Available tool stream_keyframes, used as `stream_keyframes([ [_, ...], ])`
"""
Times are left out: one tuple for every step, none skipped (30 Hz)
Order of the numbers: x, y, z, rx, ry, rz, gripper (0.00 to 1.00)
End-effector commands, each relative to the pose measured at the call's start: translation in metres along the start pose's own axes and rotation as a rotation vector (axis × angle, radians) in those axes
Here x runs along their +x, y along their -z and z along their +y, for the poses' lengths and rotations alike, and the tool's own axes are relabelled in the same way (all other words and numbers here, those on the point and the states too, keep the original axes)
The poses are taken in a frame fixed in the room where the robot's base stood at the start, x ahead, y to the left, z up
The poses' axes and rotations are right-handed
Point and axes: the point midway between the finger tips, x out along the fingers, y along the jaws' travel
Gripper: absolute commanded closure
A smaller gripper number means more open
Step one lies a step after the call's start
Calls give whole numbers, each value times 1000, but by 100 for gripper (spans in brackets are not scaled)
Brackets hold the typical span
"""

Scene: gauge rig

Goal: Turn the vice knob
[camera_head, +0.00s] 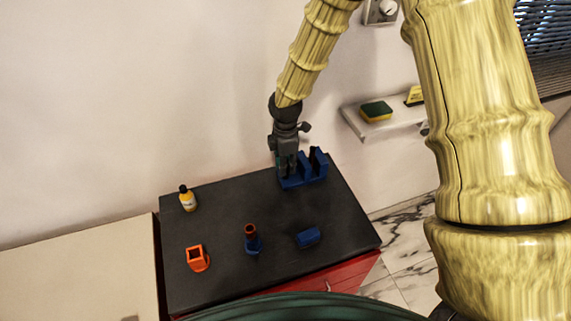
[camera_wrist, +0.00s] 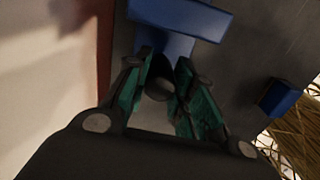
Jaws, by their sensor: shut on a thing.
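The blue vice (camera_head: 305,178) stands at the back right corner of the dark bench top. Its blue body also fills the top of the wrist view (camera_wrist: 182,14). My gripper (camera_head: 287,168) points down at the left end of the vice. In the wrist view my gripper's green-padded fingers (camera_wrist: 161,85) are shut on the dark round vice knob (camera_wrist: 159,88), one on each side. Much of the knob is shadowed there, and in the head view my gripper hides it.
On the dark bench top (camera_head: 215,222) stand a yellow bottle (camera_head: 187,199), an orange holder (camera_head: 197,258), a blue stand with a reddish top (camera_head: 252,241) and a blue block (camera_head: 308,237). A wall shelf (camera_head: 393,122) with a sponge (camera_head: 376,111) is right of my gripper. The bench middle is clear.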

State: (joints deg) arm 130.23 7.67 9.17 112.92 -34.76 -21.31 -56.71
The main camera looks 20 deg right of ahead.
Motion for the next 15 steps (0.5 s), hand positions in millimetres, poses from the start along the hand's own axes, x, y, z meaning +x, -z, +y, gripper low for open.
stream_keyframes([
  [1, 0, 0, 41, 0, -1, 99],
  [1, 0, 0, 70, 0, -1, 99],
  [1, 0, 0, 108, 0, -1, 99],
  [1, 0, 0, 136, 0, -1, 99],
  [1, 0, 0, 164, 0, -1, 99],
  [1, 0, 0, 200, 0, -2, 99],
  [1, 0, 0, 227, 0, -2, 99],
  [1, 0, 0, 253, 0, -2, 99],
  [1, 0, 0, 288, 1, -2, 99],
  [1, 0, 0, 312, 1, -2, 99],
  [1, 0, 0, 335, 1, -2, 99],
  [1, 0, 0, 365, 1, -2, 99],
  [1, 0, 0, 387, 1, -2, 99],
  [1, 0, 0, 406, 0, -2, 99],
  [1, 0, 0, 434, 0, -2, 99],
])
